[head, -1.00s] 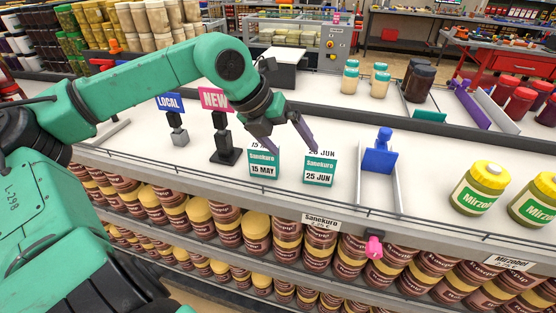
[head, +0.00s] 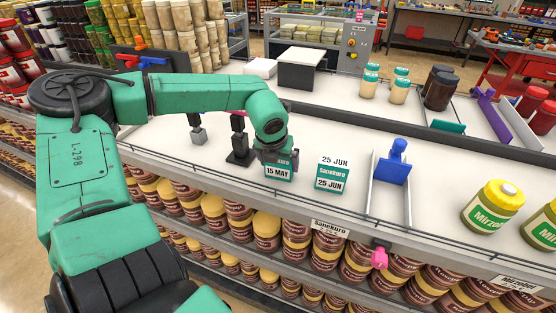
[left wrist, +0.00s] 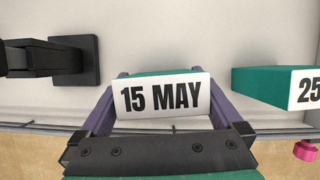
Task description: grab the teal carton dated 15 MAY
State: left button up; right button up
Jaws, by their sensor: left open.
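The teal carton dated 15 MAY (head: 278,172) stands near the front edge of the white shelf. In the left wrist view the purple fingers of the left gripper (left wrist: 165,112) stand on either side of the carton. I cannot tell whether they touch it. The carton's upper part is hidden by the gripper in the head view. A second teal carton, dated 25 JUN (head: 330,176), stands to its right. My right gripper is not in view.
The 25 JUN carton (left wrist: 272,86) is close to the right finger. A black sign stand (head: 240,140) is to the left. A blue pusher (head: 393,170) and yellow-lidded jars (head: 492,208) stand further right. A low wire rail runs along the shelf front.

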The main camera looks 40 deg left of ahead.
pick_arm(q)
jog(key=shift+w+f, duration=0.2)
jog(key=shift+f, duration=0.1)
jog(key=c, duration=1)
jog(key=shift+r, duration=0.1)
